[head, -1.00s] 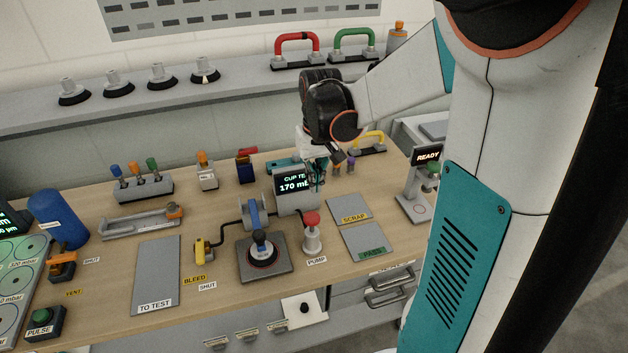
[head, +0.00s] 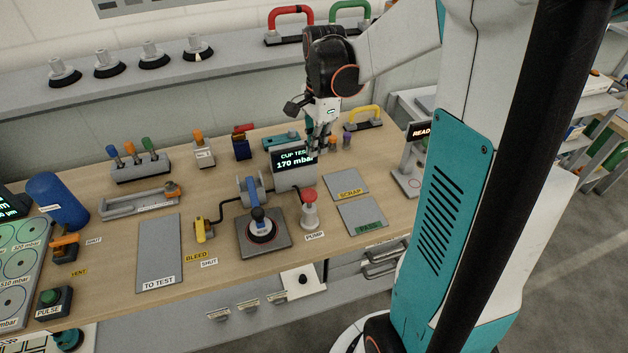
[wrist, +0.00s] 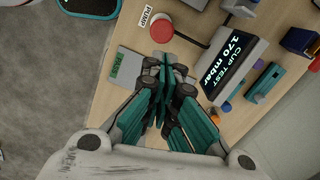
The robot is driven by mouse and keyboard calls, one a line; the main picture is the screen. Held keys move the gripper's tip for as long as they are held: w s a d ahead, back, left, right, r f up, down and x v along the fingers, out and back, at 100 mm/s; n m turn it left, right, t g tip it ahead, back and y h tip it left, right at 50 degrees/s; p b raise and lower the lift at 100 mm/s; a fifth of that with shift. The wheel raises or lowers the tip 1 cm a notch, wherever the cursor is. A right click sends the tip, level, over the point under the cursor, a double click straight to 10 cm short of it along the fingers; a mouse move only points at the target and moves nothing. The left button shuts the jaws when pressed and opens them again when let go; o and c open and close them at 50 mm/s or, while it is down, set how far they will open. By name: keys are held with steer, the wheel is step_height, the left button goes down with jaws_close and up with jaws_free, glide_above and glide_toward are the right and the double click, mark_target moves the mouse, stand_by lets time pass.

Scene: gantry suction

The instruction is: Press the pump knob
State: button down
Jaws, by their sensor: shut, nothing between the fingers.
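The pump (head: 310,211) is a pale cylinder with a red knob (head: 309,195) on top, near the front of the wooden bench, with a PUMP label before it. In the wrist view the red knob (wrist: 162,31) shows from above, beyond my fingertips and near the top of the picture. My gripper (head: 318,150) is shut and empty. It hangs above the bench beside the CUP TEST display (head: 294,168), behind and slightly right of the pump, apart from the knob. In the wrist view its teal fingers (wrist: 166,70) point toward the knob.
The display reads 170 mbar. A cup on a test plate (head: 279,245) stands left of the pump. The SCRAP pad (head: 346,184) and PASS pad (head: 361,216) lie flat to its right. A yellow bleed lever (head: 203,229) is farther left. The TO TEST pad (head: 160,250) is bare.

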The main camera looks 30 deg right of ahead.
mark_target(315, 192)
steer(key=shift+d+r+m, duration=0.15)
steer(key=shift+r+m, duration=0.05)
steer(key=shift+m, duration=1)
steer(key=f, duration=0.4)
steer(key=f+b, duration=0.1)
steer(key=f, duration=0.4)
steer(key=a+f+b, duration=0.1)
steer(key=f, duration=0.4)
steer(key=shift+s, duration=0.1)
steer(key=shift+b, duration=0.3)
step_height(315, 192, down, 4)
steer(key=b, duration=0.3)
steer(key=shift+r, duration=0.2)
